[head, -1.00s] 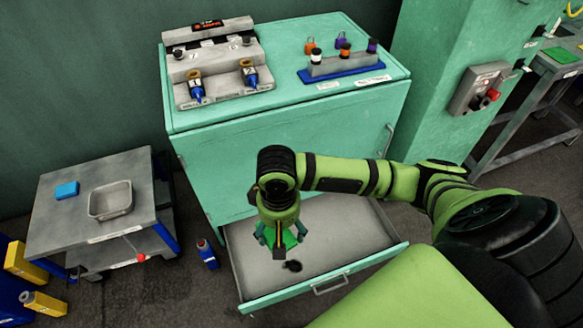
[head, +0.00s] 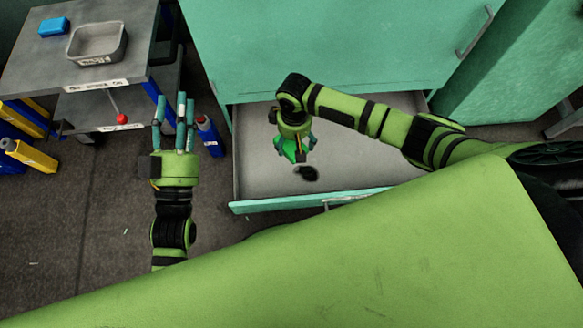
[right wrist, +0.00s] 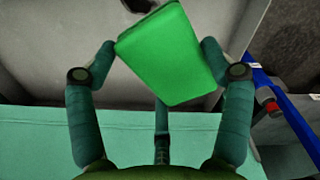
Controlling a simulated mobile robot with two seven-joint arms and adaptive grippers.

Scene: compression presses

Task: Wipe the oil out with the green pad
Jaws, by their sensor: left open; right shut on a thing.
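My right gripper (head: 295,150) reaches down into the open drawer (head: 385,175) of the green cabinet. It is shut on the green pad (head: 288,147), which fills the middle of the right wrist view (right wrist: 168,55) between the fingers. A dark oil patch (head: 307,173) lies on the drawer floor just in front of the pad. Part of it shows at the top of the right wrist view (right wrist: 138,5). I cannot tell whether the pad touches the floor. My left gripper (head: 174,108) is open and empty, fingers pointing away from me, left of the drawer.
A blue bottle (head: 209,137) stands on the floor between my left gripper and the drawer. A grey cart (head: 40,80) at the upper left carries a metal tray (head: 97,58) and a blue pad (head: 53,27). Yellow items (head: 30,155) lie at the far left.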

